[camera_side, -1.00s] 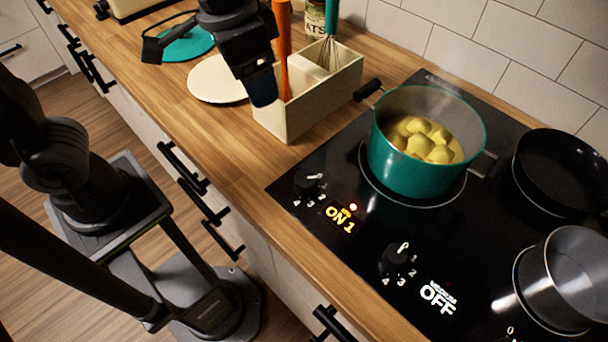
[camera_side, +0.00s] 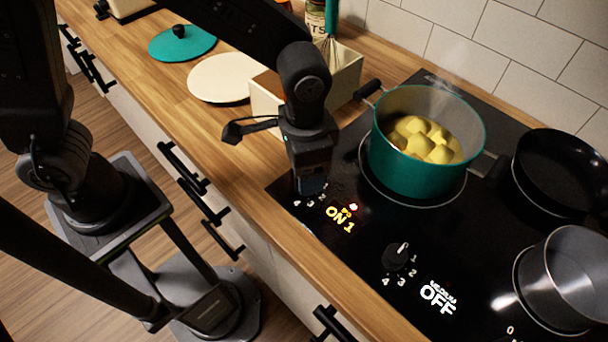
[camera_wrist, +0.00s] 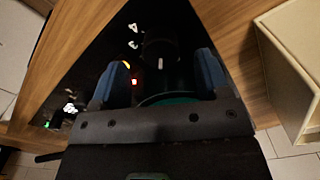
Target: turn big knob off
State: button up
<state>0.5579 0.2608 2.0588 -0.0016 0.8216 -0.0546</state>
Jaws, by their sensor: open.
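The big knob, a black dial at the stove's left front corner, is mostly hidden by my gripper (camera_side: 312,178) in the side view. Its white numbers show just below the fingers. In the wrist view the dark knob (camera_wrist: 160,50) shows a white pointer mark between my two blue-tipped fingers. My gripper (camera_wrist: 160,76) is open around the knob's sides, pointing down; I cannot tell whether the fingers touch it. The display (camera_side: 340,218) beside it reads ON 1, with a red light lit above it.
A teal pot (camera_side: 412,160) with yellow food steams just behind the knob. A second knob (camera_side: 398,257) has a display reading OFF. A black pan (camera_side: 565,175) and a grey pot (camera_side: 570,280) stand at right. A cream utensil box (camera_side: 345,78) stands close behind my arm.

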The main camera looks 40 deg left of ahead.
jog(key=shift+f, duration=1.95)
jog(key=shift+c, duration=0.3)
jog(key=c, duration=0.9)
jog(key=shift+o, duration=0.2)
jog(key=shift+n, duration=0.4)
jog(key=n, duration=0.3)
jog(key=shift+d+n, duration=0.1)
jog(key=shift+n, duration=2)
